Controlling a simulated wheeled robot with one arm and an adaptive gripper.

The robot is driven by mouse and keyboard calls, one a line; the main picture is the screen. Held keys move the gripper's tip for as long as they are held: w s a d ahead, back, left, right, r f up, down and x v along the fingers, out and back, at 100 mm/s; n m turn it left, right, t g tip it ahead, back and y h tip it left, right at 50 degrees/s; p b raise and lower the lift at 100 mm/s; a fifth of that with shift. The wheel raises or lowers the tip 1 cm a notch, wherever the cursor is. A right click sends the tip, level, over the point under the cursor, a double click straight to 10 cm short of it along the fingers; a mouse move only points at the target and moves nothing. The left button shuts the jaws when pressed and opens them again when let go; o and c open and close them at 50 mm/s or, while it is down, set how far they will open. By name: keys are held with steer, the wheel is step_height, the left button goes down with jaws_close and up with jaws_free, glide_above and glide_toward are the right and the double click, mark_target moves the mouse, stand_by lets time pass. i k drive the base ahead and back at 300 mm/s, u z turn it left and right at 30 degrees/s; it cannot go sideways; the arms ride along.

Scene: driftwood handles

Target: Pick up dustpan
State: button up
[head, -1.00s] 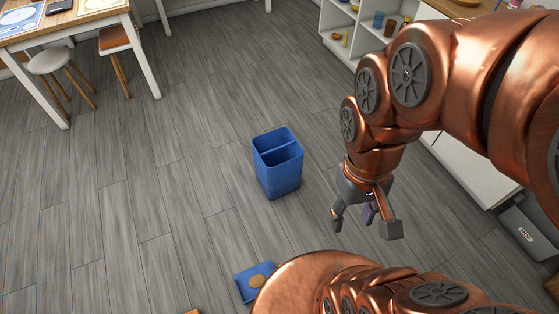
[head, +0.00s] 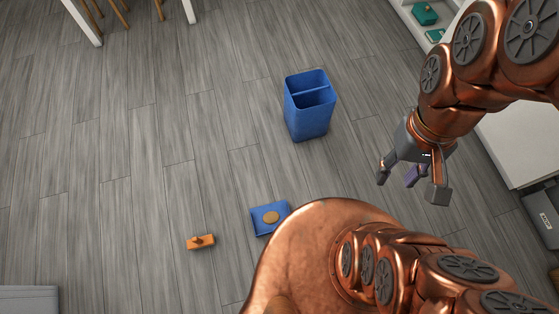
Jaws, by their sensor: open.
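A blue, flat, dustpan-like object (head: 283,210) lies on the floor at the lower middle of the head view. A round tan piece (head: 270,218) shows on it, and my own copper body stands close to its right side, perhaps hiding part of it. My gripper (head: 412,187) hangs in the air to the right of it, fingers pointing down. Its fingers are apart and nothing is between them.
A small orange block-like object with a knob (head: 201,242) lies on the floor left of the dustpan. An upright blue two-part bin (head: 308,118) stands beyond it. White cabinets are at the right, table legs at the top left. The left floor is mostly clear.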

mark_target(264, 219)
steer(key=z, duration=0.25)
steer(key=k, duration=1)
steer(key=u, duration=3.6)
steer(key=k, duration=0.65)
steer(key=z, duration=0.8)
